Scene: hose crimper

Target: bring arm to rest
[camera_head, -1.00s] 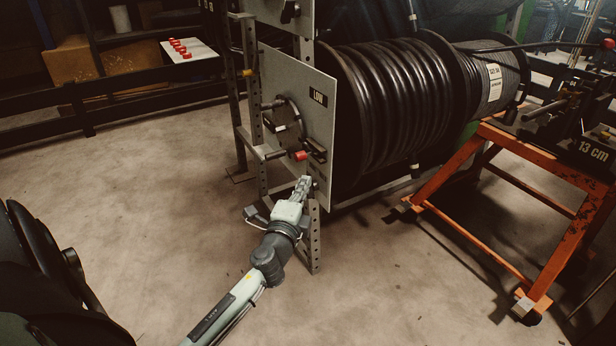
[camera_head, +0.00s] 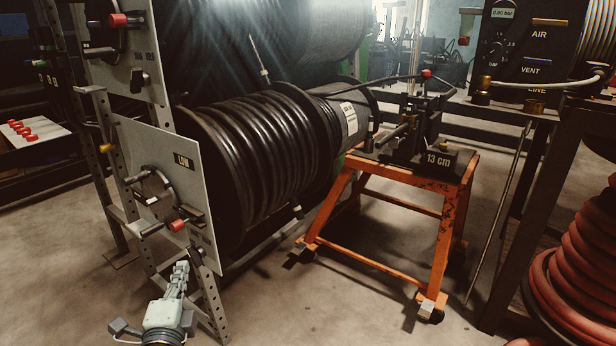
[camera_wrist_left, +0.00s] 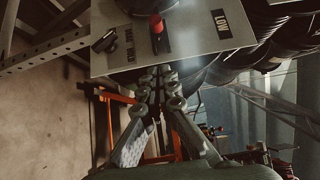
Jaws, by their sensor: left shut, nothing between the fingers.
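My left gripper (camera_head: 178,278) is at the lower left in the head view, its fingers together and empty. It is just in front of the lower part of the hose reel's metal stand. The fingers also show together in the left wrist view (camera_wrist_left: 158,85), below the grey panel marked LOW (camera_wrist_left: 185,30). In the head view that panel (camera_head: 200,190) carries a round crank plate (camera_head: 158,190) and a red-ended handle (camera_head: 178,225). I cannot tell whether the fingers touch the stand. My right gripper is not in view.
A reel of black hose (camera_head: 255,150) stands behind the panel. An orange cart (camera_head: 445,235) carries the crimper with the 13 cm sign (camera_head: 437,160). Red hose (camera_head: 575,285) is coiled at the right. A white board with red pieces (camera_head: 35,132) is at the left. The floor between is clear.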

